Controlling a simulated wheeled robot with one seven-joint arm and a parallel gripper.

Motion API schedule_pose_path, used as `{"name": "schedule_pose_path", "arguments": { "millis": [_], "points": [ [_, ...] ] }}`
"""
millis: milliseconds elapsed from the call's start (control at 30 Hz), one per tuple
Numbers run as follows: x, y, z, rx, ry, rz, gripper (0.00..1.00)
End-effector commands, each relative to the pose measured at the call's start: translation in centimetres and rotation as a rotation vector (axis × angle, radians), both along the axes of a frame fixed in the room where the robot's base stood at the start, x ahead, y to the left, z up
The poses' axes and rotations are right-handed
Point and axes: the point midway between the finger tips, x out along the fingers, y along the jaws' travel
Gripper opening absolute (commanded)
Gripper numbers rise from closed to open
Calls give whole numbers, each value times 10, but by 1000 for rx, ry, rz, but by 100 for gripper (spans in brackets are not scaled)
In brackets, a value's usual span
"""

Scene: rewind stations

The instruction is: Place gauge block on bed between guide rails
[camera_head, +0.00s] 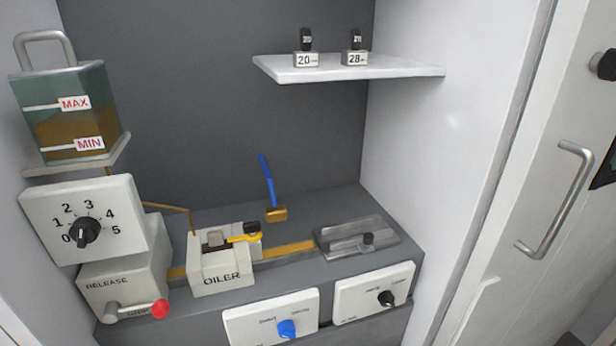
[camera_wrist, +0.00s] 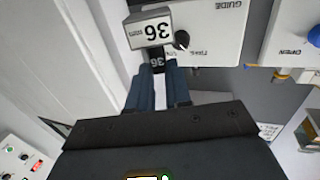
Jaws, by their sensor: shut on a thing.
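A gauge block (camera_wrist: 149,30) marked 36 shows in the wrist view, a pale block with a dark grip stem also marked 36. My gripper (camera_wrist: 160,72) is shut on that stem, its blue-grey fingers on either side. In this view the block overlaps the edge of a white panel (camera_wrist: 215,30) lettered GUIDE; contact cannot be told. In the head view the bed (camera_head: 335,205) is a dark grey top crossed by a brown strip (camera_head: 285,250). My gripper is outside the head view.
Blocks marked 20 (camera_head: 306,60) and 28 (camera_head: 355,58) stand on the white shelf (camera_head: 400,70). Front panels carry a blue knob (camera_head: 287,328) and a black knob (camera_head: 386,298).

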Motion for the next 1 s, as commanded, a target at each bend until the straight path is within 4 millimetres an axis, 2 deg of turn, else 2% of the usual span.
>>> {"name": "schedule_pose_path", "arguments": {
  "millis": [167, 1000],
  "points": [
    [-6, 1, -28, -1, 3, -12, 0],
    [-17, 1, -27, 7, -22, -12, 0]
  ]
}}
